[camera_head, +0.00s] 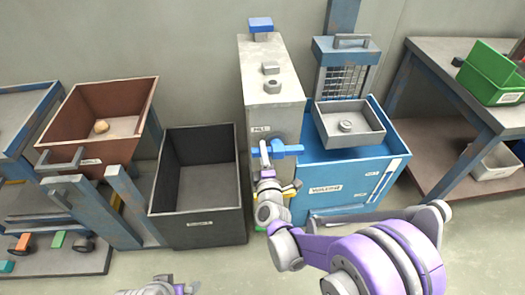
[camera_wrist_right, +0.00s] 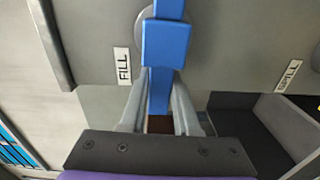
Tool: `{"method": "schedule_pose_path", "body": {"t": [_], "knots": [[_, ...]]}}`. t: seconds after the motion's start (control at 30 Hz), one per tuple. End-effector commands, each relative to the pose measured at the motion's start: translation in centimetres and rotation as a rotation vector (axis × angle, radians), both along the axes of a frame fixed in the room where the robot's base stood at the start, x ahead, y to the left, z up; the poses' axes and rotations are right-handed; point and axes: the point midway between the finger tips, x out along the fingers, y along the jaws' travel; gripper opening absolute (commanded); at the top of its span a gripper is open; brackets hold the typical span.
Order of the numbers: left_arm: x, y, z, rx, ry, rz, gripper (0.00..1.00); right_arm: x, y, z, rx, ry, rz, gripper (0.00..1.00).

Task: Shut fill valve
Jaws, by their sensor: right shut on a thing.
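The fill valve has a blue handle (camera_head: 287,149) on the front of a tall grey cabinet (camera_head: 272,110). In the head view the handle lies roughly level, reaching right. My right gripper (camera_head: 265,158) is at the handle's left part. In the right wrist view the blue handle (camera_wrist_right: 166,45) runs down between the fingers of the right gripper (camera_wrist_right: 160,108), which is shut on it. A "FILL" label (camera_wrist_right: 123,66) sits beside it.
A black open bin (camera_head: 198,215) stands left of the cabinet, and a brown hopper (camera_head: 90,150) with a round lump further left. A blue unit (camera_head: 340,190) with a grey tray (camera_head: 348,125) stands close on the right. A table with green bins (camera_head: 488,70) is far right.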

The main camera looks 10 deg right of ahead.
Motion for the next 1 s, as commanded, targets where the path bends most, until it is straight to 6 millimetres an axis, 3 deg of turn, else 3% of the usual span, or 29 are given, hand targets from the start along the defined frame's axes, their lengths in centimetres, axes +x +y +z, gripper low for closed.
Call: {"method": "schedule_pose_path", "body": {"t": [0.67,0.7,0.83,1.0], "knots": [[0.03,0.00,-0.15,0.000,0.000,0.000,0.97,-0.03,-0.02,-0.31,-0.057,0.001,0.001,0.00],[0.03,0.00,-0.15,0.000,0.000,0.000,0.97,-0.03,-0.02,-0.32,-0.057,0.001,0.002,0.37],[0.03,0.00,-0.15,0.000,0.000,0.000,0.97,-0.02,-0.03,-0.30,-0.056,0.001,0.001,0.60],[0.02,0.00,-0.14,0.000,0.000,0.000,0.97,-0.01,-0.04,-0.28,-0.055,0.001,0.001,0.60]]}}
